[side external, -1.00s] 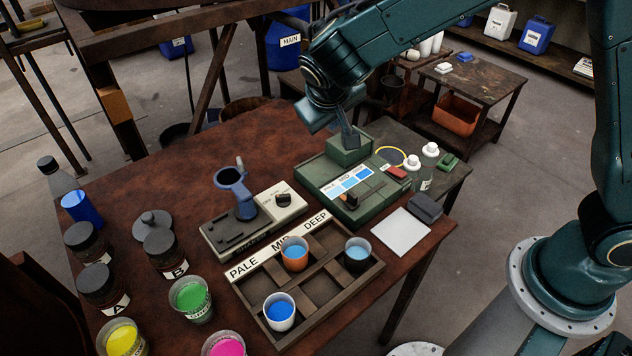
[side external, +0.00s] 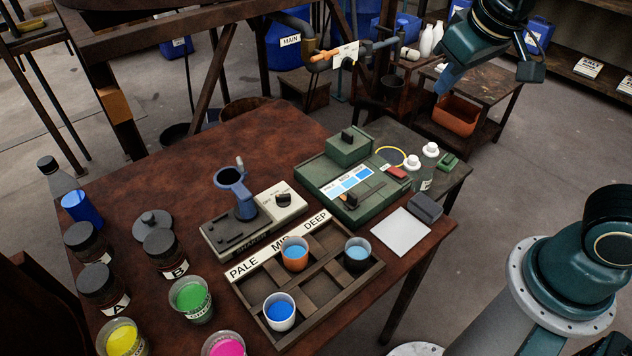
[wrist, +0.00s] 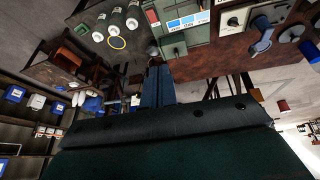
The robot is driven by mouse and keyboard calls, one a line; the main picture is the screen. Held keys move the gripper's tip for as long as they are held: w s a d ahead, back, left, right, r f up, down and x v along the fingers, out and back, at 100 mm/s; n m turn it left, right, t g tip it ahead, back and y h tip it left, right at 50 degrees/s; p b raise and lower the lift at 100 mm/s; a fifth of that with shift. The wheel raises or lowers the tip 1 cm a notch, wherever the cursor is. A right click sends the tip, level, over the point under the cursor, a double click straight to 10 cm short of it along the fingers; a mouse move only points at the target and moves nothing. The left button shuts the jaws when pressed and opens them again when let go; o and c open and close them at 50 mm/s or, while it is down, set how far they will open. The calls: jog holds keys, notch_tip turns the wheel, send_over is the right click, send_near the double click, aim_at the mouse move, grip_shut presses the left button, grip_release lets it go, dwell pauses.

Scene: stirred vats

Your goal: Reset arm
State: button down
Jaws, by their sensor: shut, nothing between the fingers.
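My gripper (side external: 443,90) is raised at the top right in the side view, beyond the table's right edge and clear of everything on it. Its fingers are together and hold nothing. In the wrist view the closed fingers (wrist: 158,88) point up the picture, with the green meter (wrist: 185,25) beyond them. In the side view the green meter (side external: 335,195) stands on the table with its pale-to-deep blue scale facing up. My gripper is apart from it.
A stirrer (side external: 235,190), jars and dye pots stand to the left. A side table with an orange bin (side external: 457,115) stands behind.

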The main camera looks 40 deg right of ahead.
jog(key=s+n+t+y, duration=0.1)
jog(key=s, duration=1.1)
jog(key=shift+d+r, duration=0.2)
jog(key=shift+d, duration=0.25)
